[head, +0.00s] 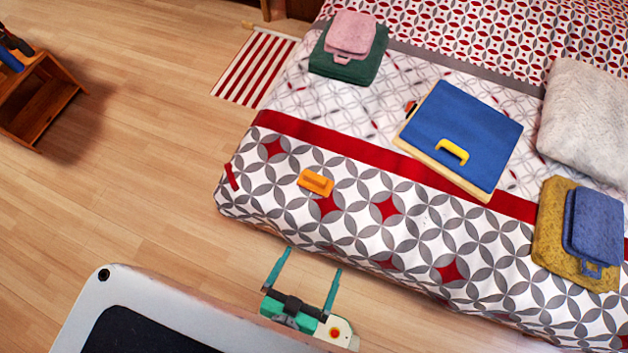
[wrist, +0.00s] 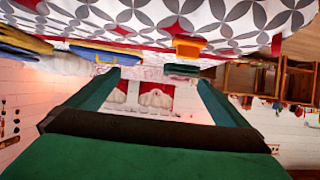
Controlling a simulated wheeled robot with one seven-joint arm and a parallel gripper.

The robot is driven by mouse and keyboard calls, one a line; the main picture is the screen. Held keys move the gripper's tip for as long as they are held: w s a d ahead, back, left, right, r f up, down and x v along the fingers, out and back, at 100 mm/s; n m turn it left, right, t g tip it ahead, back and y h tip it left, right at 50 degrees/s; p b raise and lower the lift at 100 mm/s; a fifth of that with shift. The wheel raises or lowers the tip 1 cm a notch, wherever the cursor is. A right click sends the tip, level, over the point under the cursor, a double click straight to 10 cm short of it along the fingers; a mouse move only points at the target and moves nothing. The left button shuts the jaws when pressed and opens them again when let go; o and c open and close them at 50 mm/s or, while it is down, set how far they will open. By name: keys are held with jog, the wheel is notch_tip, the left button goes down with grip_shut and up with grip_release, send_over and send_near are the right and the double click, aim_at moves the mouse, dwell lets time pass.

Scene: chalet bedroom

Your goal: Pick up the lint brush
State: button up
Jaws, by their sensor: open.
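A small orange block with a raised grip (head: 316,182), which looks like the lint brush, lies on the patterned bedspread near the bed's front edge. It also shows in the wrist view (wrist: 188,47), above and between my fingers in that picture. My gripper (head: 313,259) is open and empty, with its teal fingers pointing toward the bed. It is in front of the bed's near edge, apart from the orange block. In the wrist view, my gripper (wrist: 158,76) has its two green fingers spread, with nothing between them.
On the bed (head: 430,240) lie a blue case with a yellow handle (head: 465,125), pink-and-green folded cloths (head: 348,50), blue-and-mustard folded cloths (head: 560,240) and a pale pillow (head: 585,120). A wooden stand (head: 40,100) is at far left.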

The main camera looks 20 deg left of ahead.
jog(key=w+a+f+m+g, duration=0.1)
jog(key=w+a+f+g, duration=0.3)
jog(key=a+f, duration=0.55)
jog(key=w+a+g, duration=0.1)
jog(key=w+a, duration=0.2)
jog(key=w, duration=0.1)
jog(key=w+a+g, duration=0.2)
jog(key=w+a, duration=0.1)
jog(key=w, duration=0.1)
jog(key=w+a+g+y, duration=0.1)
jog(key=w+a, duration=0.2)
jog(key=w, duration=0.1)
jog(key=shift+w+f, duration=0.25)
jog(key=shift+w, duration=0.1)
jog(key=w+d+r+g, duration=0.1)
jog(key=w+g, duration=0.1)
jog(key=w, duration=0.3)
notch_tip(320, 180, up, 6)
jog(key=g, duration=0.3)
send_over(316, 176)
jog(key=shift+s+a+f+n, duration=0.1)
jog(key=shift+s+a+n, duration=0.1)
jog(key=shift+n, duration=0.1)
jog(key=f, duration=1)
jog(key=shift+w+d+f, duration=0.15)
jog(key=shift+w+f, duration=0.1)
jog(key=shift+f, duration=0.05)
